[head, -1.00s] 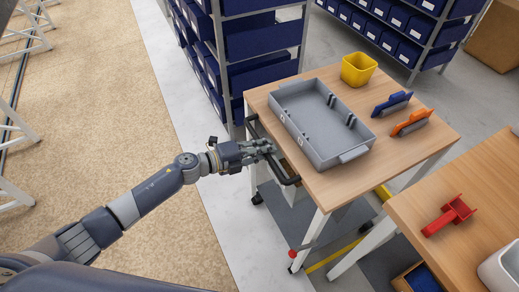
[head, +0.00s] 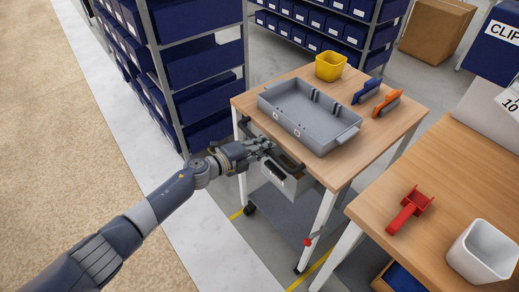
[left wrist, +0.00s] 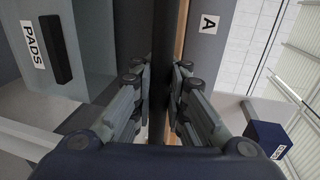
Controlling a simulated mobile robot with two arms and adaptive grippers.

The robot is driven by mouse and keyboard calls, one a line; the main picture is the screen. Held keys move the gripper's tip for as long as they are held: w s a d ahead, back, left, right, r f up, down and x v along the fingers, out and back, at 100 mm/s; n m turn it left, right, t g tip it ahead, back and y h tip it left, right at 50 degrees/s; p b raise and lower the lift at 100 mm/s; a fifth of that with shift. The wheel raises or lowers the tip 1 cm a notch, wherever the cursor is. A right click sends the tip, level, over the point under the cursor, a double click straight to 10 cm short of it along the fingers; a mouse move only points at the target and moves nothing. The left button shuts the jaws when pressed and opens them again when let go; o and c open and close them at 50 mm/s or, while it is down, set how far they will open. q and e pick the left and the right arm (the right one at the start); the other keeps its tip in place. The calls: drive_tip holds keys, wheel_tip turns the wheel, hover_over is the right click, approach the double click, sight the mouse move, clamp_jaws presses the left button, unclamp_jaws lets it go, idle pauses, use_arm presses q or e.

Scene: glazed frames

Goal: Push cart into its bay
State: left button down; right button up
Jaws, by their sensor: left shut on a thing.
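The cart (head: 372,132) has a wooden top, white legs, a grey lower shelf and dark casters. It stands upright in the middle of the head view. My left gripper (head: 266,147) is shut on the black handle bar at the cart's left end. The bar (left wrist: 165,55) runs between the fingers in the left wrist view. Yellow floor tape (head: 236,214) shows beside the cart's left end, and more tape (head: 310,272) runs past its near leg. The cart hides much of the marked floor, so I cannot tell its exact fit in the bay. My right gripper is out of view.
A grey tray (head: 338,147), yellow bin (head: 330,67), blue tool (head: 366,91) and orange tool (head: 387,103) sit on the cart. A bench (head: 455,175) with a red dispenser (head: 411,208) stands close at right. Shelving (head: 160,85) stands behind left. Open floor (head: 90,150) lies left.

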use_arm(q)
drive_tip(key=shift+w+r, duration=0.1)
drive_tip(key=shift+r, duration=0.1)
drive_tip(key=c, duration=1.7)
unclamp_jaws()
drive_tip(key=shift+o, duration=0.5)
drive_tip(key=shift+f, duration=0.1)
drive_tip(key=shift+a, duration=0.1)
drive_tip(key=v, duration=1.2)
